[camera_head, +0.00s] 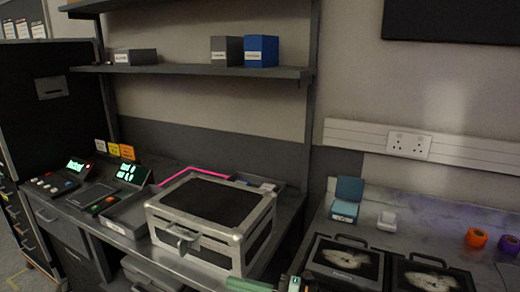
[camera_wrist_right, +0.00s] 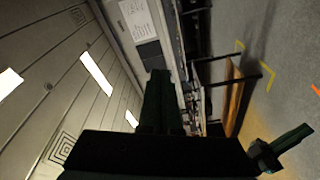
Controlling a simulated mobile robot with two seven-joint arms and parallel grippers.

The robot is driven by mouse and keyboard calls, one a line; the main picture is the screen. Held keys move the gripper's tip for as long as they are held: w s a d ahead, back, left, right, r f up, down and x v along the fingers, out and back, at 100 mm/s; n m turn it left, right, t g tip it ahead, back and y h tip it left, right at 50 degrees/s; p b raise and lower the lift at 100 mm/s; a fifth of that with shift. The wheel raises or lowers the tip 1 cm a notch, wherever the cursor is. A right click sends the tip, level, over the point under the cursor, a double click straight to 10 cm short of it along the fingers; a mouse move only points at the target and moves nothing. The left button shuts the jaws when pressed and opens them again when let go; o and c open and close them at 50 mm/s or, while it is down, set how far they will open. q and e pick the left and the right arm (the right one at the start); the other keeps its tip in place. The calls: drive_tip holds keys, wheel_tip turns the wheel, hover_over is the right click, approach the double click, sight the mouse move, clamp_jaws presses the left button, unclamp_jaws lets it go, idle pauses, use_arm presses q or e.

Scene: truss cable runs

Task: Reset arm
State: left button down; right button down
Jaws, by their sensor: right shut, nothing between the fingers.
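My right gripper (camera_wrist_right: 158,85) shows in the right wrist view as dark green fingers closed together, with nothing between them. In the head view only a green part of it (camera_head: 250,285) shows at the bottom edge, in front of the silver-edged case (camera_head: 222,245). Most of that arm is cut off by the frame. My left gripper is in neither view.
The case with a black lid stands on the left bench, beside a grey tray (camera_head: 125,214) and lit green displays (camera_head: 133,174). Black cases (camera_head: 345,261) and purple and orange rolls (camera_head: 476,238) lie on the right bench. A shelf (camera_head: 190,70) holds boxes.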

drive_tip(key=s+d+f+m+t+h, duration=0.3)
drive_tip(key=d+f+m+t+h, duration=0.3)
drive_tip(key=m, duration=0.4)
drive_tip(key=s+d+f+m+t+h, duration=0.3)
drive_tip(key=d+f+m+t+h, duration=0.15)
drive_tip(key=d+f+m, duration=0.5)
drive_tip(key=s+d+f+m+g+h, duration=0.2)
drive_tip(key=s+f, duration=0.3)
drive_tip(key=s, duration=0.3)
drive_tip(key=s+d+f+m+g+h, duration=0.3)
drive_tip(key=s+f+m+g, duration=0.1)
drive_tip(key=s, duration=0.4)
wheel_tip(320, 180, down, 2)
drive_tip(key=shift+d+f+m+p, duration=0.1)
drive_tip(key=shift+d+m+p, duration=0.2)
drive_tip(key=shift+m, duration=0.35)
